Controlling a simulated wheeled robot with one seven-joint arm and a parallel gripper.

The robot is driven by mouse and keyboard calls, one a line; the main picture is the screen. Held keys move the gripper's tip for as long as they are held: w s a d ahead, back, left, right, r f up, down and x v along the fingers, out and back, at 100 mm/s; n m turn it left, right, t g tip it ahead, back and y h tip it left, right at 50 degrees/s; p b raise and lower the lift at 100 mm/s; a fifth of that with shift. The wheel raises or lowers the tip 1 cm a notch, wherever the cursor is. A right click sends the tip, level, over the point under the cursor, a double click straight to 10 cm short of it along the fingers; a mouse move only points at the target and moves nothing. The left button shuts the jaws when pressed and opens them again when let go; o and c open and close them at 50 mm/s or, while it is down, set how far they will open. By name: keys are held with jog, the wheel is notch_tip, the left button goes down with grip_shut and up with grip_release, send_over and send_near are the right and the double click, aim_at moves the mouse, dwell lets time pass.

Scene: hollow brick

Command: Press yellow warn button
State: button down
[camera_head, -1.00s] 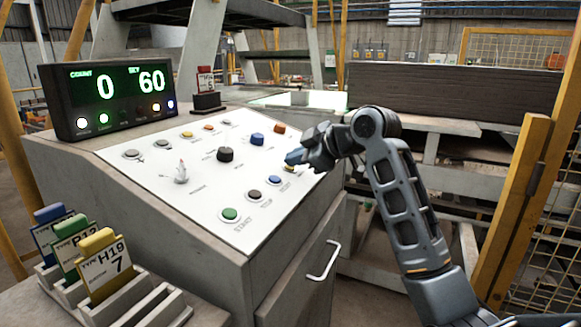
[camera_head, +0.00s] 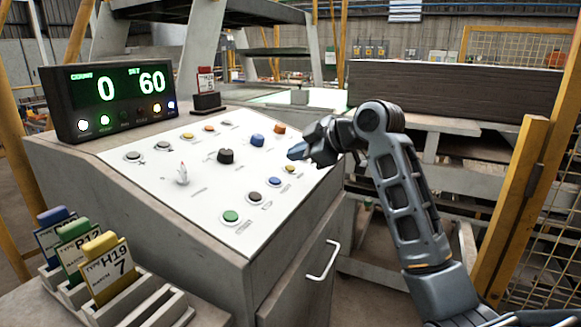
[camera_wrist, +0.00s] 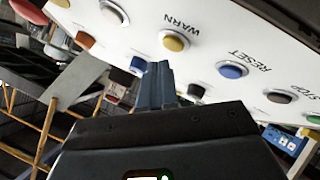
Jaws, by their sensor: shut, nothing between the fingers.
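The yellow warn button (camera_head: 289,168) is on the right side of the white sloped panel. In the wrist view the yellow button (camera_wrist: 174,41) stands beside the word WARN, above and slightly right of the fingertips. My gripper (camera_head: 297,152) is just above and behind the button in the head view. Its blue-grey fingers (camera_wrist: 157,85) are shut and empty. The wrist view shows a gap in the picture between fingertips and button; the true distance is hard to tell.
A green button (camera_head: 230,216) is at the panel's front. The display box (camera_head: 108,98) reads 0 and 60, with several lamps lit. A card rack (camera_head: 110,300) stands front left.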

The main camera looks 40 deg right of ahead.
jog(key=r+p, duration=0.1)
jog(key=r, duration=0.1)
jog(key=s+r+p, duration=0.1)
jog(key=r+p, duration=0.1)
jog(key=shift+s+d+r, duration=0.15)
jog(key=shift+d+r, duration=0.05)
jog(key=shift+r, duration=0.15)
dwell(0.7)
